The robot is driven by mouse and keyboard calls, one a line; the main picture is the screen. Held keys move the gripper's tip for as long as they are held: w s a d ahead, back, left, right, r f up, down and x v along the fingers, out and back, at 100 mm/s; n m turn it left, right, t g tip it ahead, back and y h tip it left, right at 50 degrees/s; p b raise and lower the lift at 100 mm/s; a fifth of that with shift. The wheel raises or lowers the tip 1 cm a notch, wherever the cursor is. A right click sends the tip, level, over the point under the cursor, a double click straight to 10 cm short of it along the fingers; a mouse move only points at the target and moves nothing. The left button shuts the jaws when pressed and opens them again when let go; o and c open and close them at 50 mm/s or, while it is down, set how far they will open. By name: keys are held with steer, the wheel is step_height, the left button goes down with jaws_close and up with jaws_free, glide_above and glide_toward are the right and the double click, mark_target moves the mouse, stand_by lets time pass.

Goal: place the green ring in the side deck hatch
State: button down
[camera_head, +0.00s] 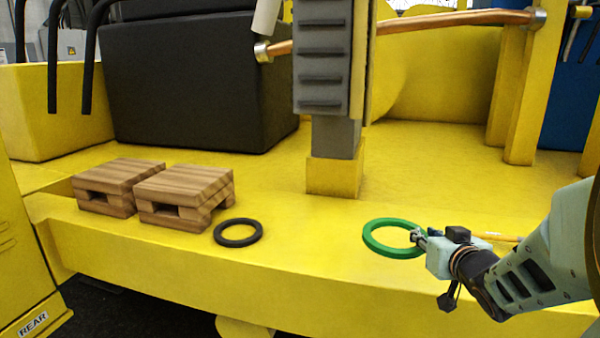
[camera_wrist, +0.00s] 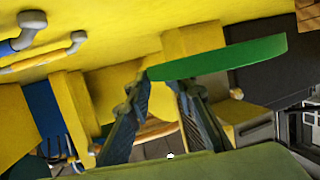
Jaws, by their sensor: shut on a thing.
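The green ring (camera_head: 371,242) is held at its right edge by my gripper (camera_head: 417,237), to the right in the head view. The ring is roughly level and appears to be a little above the yellow deck (camera_head: 290,270); the exact gap is hard to tell. In the wrist view the green ring (camera_wrist: 225,58) shows nearly edge-on, across the tips of my gripper's fingers (camera_wrist: 158,88). I cannot clearly make out the side deck hatch in either view.
A black ring (camera_head: 238,243) lies flat on the deck, left of the green one. Two wooden pallet-like blocks (camera_head: 190,183) (camera_head: 115,176) stand farther left. A grey post on a yellow foot (camera_head: 334,177) rises behind. The deck between the two rings is clear.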

steer(key=shift+y, duration=0.3)
steer(key=w+a+f, duration=0.1)
steer(key=a+f, duration=0.1)
steer(key=a, duration=0.3)
steer(key=w+a+f, duration=0.2)
steer(key=a, duration=0.3)
steer(key=w+a+f, duration=0.2)
steer(key=a, duration=0.3)
steer(key=shift+a+f, duration=0.15)
steer(key=shift+f, duration=0.05)
step_height(320, 180, up, 14)
steer(key=p, duration=1.4)
steer(key=shift+d, duration=0.3)
steer(key=shift+f, duration=0.1)
